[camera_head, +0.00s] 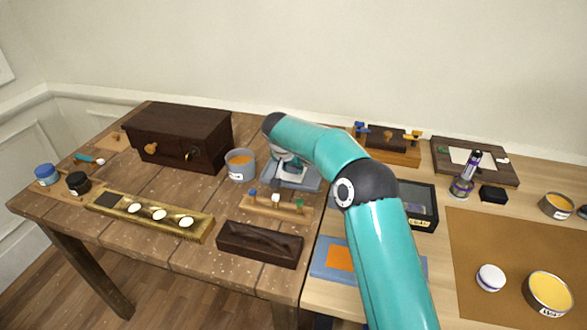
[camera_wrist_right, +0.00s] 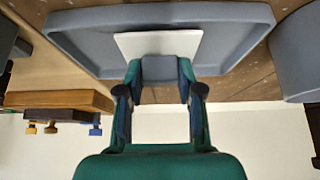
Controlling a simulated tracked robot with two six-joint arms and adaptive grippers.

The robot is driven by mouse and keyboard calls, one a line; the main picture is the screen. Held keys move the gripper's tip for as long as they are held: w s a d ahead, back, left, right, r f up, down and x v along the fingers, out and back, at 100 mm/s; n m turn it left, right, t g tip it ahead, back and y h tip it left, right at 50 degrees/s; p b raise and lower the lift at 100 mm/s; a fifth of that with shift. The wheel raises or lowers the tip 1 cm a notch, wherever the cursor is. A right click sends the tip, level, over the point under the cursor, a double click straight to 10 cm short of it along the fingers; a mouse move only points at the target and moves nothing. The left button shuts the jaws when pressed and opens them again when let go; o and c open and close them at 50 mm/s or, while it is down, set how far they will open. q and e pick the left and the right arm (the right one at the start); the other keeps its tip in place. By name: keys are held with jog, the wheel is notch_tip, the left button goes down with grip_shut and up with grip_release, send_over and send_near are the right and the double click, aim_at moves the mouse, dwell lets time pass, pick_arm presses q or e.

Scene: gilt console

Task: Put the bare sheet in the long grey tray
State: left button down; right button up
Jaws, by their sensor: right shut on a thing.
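The bare sheet (camera_wrist_right: 160,43) is a thin pale square between the fingertips of my right gripper (camera_wrist_right: 158,78) in the wrist view. The long grey tray (camera_wrist_right: 85,48) is shallow with a raised rim, and the sheet overlaps its floor in that view. I cannot tell whether the sheet touches the floor. In the head view the tray (camera_head: 309,187) sits near the middle of the tables, partly hidden by my right arm. My right gripper (camera_head: 285,165) is over it, shut on the sheet. My left gripper is not in view.
A grey tub (camera_head: 241,165) of orange stuff stands just left of the tray. A wooden rack with pegs (camera_head: 275,206) and a dark wooden caddy (camera_head: 260,245) are in front. A dark chest (camera_head: 180,137) stands left. A dark board (camera_head: 440,160) with a pale sheet lies right.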

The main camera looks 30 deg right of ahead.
jog(key=shift+f, duration=0.4)
jog(key=o, duration=0.8)
jog(key=v, duration=1.2)
jog(key=shift+b, duration=0.4)
jog(key=shift+s, duration=0.15)
